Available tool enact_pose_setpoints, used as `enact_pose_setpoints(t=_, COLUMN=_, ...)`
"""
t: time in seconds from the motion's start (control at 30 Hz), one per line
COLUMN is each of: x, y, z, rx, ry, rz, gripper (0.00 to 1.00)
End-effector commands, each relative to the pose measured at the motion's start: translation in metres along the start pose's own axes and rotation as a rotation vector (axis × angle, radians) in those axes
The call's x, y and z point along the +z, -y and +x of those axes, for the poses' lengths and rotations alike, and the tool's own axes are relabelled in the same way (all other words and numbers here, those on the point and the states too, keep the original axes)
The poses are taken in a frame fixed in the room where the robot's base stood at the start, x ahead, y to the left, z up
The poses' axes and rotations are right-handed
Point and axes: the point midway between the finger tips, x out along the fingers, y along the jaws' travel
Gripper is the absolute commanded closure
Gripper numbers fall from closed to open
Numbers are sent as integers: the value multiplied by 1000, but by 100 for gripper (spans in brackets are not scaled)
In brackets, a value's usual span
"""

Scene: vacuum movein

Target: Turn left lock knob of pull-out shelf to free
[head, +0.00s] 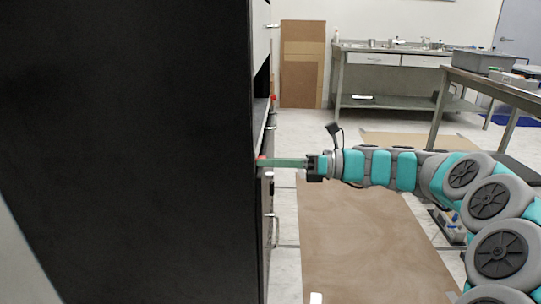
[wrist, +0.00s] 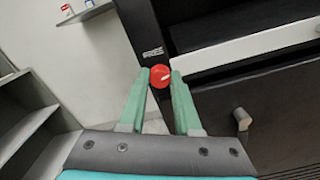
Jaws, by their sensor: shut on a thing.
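The red lock knob (wrist: 160,76) sits on the black front post of the cabinet, with a pale mark on its face. My gripper (wrist: 160,80) has its two green fingers on either side of the knob and is shut on it. In the head view, my gripper (head: 266,161) reaches in from the right to the cabinet's front, and only a little red shows at its fingertips. Small white lettering (wrist: 153,52) is on the post just above the knob; I cannot read it surely. A pale shelf edge (wrist: 255,45) runs right of the knob.
The black cabinet (head: 130,150) fills the left of the head view. Another red knob (head: 273,97) shows farther along its front. Brown floor sheeting (head: 360,245) is clear; a metal table (head: 490,90) stands at right.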

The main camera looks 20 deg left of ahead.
Motion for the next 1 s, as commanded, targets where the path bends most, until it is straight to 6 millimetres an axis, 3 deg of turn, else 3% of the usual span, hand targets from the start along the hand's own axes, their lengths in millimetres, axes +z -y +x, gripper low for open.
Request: enact_pose_setpoints(t=1.0, x=-2, y=2, z=0, rx=0, ry=0, rz=-957, gripper=100)
